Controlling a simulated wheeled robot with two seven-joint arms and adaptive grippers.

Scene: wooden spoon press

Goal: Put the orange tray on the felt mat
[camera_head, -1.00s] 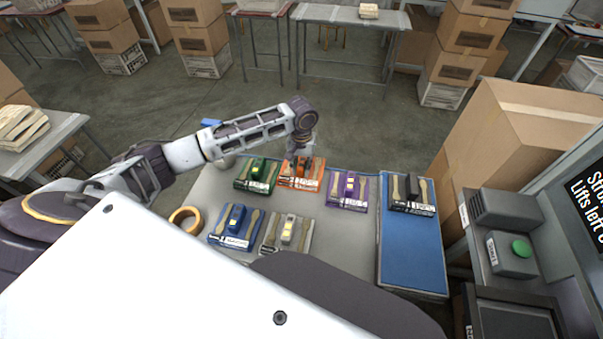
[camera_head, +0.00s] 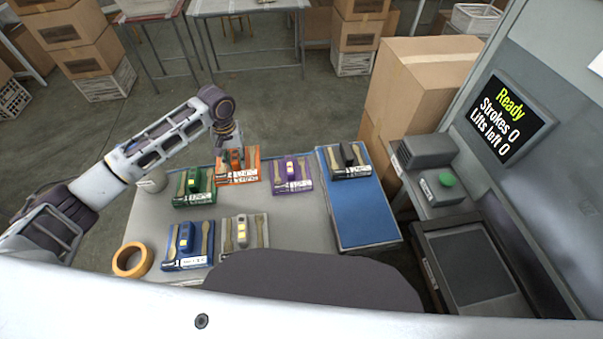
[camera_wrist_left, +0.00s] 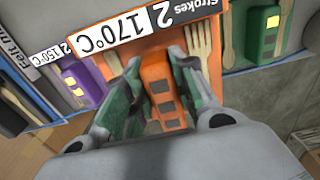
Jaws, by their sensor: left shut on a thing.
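The orange tray (camera_head: 247,177) is at the back of the grey table, between the green and purple trays. It has a raised orange block in the middle, wooden cutlery and a label reading "Strokes 2 170°C". My left gripper (camera_head: 232,156) reaches down over it and is shut on that block; the left wrist view shows the fingers on both sides of the block (camera_wrist_left: 160,85). I cannot tell any gap under the tray. The blue felt mat (camera_head: 362,218) is at the table's right end, with a black tray (camera_head: 345,161) on its back part. My right gripper is out of view.
Green (camera_head: 194,187), purple (camera_head: 291,174), blue (camera_head: 188,246) and grey (camera_head: 243,236) trays stand close around. A tape roll (camera_head: 132,260) lies at front left. The mat's middle and front are bare. A press with a "Ready" screen (camera_head: 505,118) stands right.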

